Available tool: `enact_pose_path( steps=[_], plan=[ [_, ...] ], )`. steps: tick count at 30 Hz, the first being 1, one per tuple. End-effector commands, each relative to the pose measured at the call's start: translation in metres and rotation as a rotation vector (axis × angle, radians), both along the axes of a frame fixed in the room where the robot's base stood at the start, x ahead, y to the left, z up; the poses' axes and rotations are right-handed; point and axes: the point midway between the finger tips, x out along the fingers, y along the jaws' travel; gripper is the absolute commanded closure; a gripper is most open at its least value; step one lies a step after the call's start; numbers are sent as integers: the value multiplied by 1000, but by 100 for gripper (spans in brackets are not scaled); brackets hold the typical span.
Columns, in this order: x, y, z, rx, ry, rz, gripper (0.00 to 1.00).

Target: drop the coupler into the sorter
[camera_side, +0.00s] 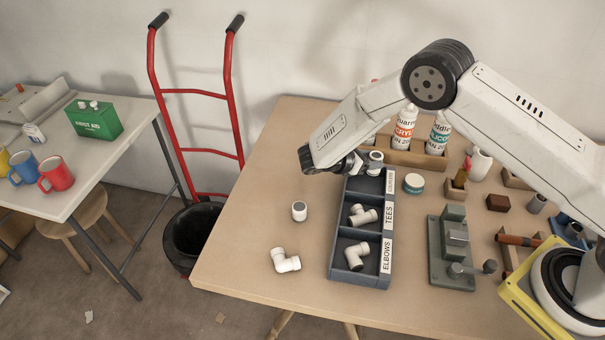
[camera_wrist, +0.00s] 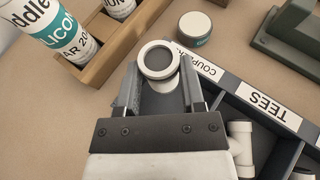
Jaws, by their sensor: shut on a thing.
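My gripper (camera_side: 366,163) is shut on a white coupler (camera_wrist: 158,60), a short ring seen end-on between the two fingers in the wrist view. The coupler (camera_side: 375,156) shows at the far end of the sorter (camera_side: 334,262) in the side view, over or near the rim of the couplers compartment; its exact height is hard to tell. The sorter is a dark grey tray with three labelled compartments. A tee (camera_side: 361,215) lies in the middle one and an elbow (camera_side: 356,256) in the near one. The couplers compartment looks empty where visible.
A second coupler (camera_side: 299,211) stands on the table left of the sorter, and a loose elbow (camera_side: 285,260) lies near the front. A teal-labelled tin (camera_side: 413,184), a wooden bottle rack (camera_side: 420,157) and a green vise (camera_side: 452,250) stand right of the sorter.

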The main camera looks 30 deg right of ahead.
Motion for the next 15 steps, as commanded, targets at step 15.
enact_pose_path(
  steps=[15],
  plan=[
    [0,0,-37,1,0,1,100]
  ],
)
